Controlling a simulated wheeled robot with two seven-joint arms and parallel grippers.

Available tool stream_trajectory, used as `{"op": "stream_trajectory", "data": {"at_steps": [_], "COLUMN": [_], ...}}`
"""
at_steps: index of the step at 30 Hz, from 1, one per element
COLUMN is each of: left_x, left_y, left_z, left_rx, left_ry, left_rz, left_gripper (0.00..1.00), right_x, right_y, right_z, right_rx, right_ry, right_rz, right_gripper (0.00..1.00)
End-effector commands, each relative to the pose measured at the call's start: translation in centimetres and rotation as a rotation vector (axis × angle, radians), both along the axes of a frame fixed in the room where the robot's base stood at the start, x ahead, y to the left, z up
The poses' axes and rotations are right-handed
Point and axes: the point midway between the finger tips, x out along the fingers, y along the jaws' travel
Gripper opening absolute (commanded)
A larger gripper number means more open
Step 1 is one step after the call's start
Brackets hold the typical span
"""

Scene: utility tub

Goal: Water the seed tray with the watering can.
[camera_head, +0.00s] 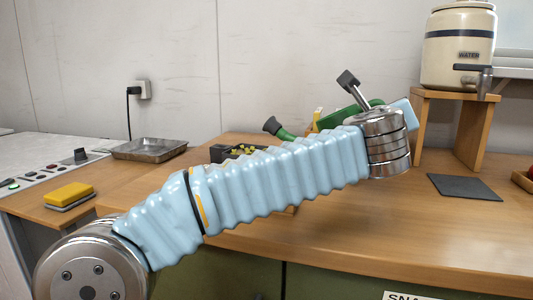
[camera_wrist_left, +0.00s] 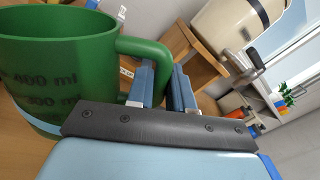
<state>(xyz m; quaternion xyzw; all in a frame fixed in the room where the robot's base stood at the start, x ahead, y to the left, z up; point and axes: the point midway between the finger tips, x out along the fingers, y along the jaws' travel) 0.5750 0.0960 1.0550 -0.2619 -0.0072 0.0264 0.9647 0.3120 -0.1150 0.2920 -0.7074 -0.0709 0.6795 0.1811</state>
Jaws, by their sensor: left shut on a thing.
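The green watering can (camera_head: 345,115) is mostly hidden behind my left arm in the head view. Its spout (camera_head: 286,133) points left, with a dark end near the seed tray. In the left wrist view the can (camera_wrist_left: 60,65) fills the upper left, with dark ml markings, and its handle (camera_wrist_left: 148,48) reaches between my left fingers. My left gripper (camera_wrist_left: 165,88) is shut on that handle. The black seed tray (camera_head: 217,153) with small yellow-green seedlings sits on the wooden table, partly hidden by my arm. My right gripper is not in view.
A water dispenser (camera_head: 457,50) stands on a wooden stand (camera_head: 425,130) at the back right. A dark flat mat (camera_head: 463,187) lies before it. A metal pan (camera_head: 150,149) and a yellow sponge (camera_head: 69,194) are at the left. The front right table (camera_head: 400,230) is clear.

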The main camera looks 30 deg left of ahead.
Motion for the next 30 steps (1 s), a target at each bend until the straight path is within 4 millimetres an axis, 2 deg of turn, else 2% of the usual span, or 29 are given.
{"op": "stream_trajectory", "data": {"at_steps": [30], "left_x": [-0.11], "left_y": [1.01], "left_z": [0.95], "left_rx": [-0.061], "left_ry": [-0.006], "left_rz": [0.0], "left_gripper": [0.0], "right_x": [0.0], "right_y": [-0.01], "right_z": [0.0], "right_rx": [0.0], "right_ry": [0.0], "right_rz": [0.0], "right_gripper": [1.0]}}
